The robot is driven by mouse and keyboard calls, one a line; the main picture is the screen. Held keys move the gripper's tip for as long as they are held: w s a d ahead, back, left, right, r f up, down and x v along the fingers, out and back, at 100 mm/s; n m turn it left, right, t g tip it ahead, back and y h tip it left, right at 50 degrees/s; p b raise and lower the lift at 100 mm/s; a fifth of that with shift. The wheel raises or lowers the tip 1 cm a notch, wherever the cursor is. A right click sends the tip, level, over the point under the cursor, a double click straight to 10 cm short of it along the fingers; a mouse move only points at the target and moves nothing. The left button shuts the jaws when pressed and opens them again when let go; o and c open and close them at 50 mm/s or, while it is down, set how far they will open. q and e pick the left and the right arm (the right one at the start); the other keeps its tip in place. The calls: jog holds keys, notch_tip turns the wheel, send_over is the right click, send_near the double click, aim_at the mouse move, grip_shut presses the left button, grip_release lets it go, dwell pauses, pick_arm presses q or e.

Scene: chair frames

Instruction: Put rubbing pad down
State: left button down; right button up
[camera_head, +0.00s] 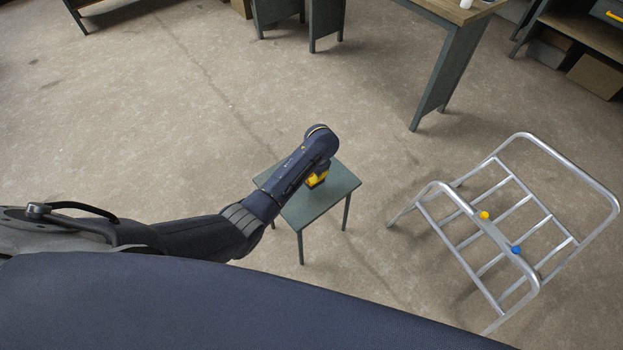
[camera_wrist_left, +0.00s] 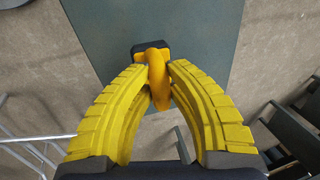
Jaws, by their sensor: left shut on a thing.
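The rubbing pad (camera_wrist_left: 152,46) has a dark block and an orange handle. My left gripper (camera_wrist_left: 158,78), with yellow ribbed fingers, is shut on the orange handle. In the head view, my left gripper (camera_head: 317,180) is over the small dark green table (camera_head: 310,207), and my arm and wrist hide most of the pad there. The tabletop also shows behind the pad in the left wrist view (camera_wrist_left: 205,30). I cannot tell whether the pad touches the tabletop. My right gripper is not in view.
A workbench (camera_head: 447,75) and shelves (camera_head: 575,45) stand at the back right. The floor around the small table is clear.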

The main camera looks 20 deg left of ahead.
aim_at(315, 184)
pick_arm(q)
jog(key=shift+s+d+x, duration=0.1)
jog(key=shift+d+x, duration=0.05)
jog(key=shift+x, duration=0.8)
jog(key=shift+s+d+x, duration=0.15)
jog(key=shift+x, duration=0.75)
jog(key=shift+f, duration=0.3)
jog(key=c, duration=1.4)
grip_release()
jog(key=shift+o, duration=0.2)
jog(key=shift+w+r, duration=0.1)
jog(key=shift+r, duration=0.05)
jog(key=v, duration=1.2)
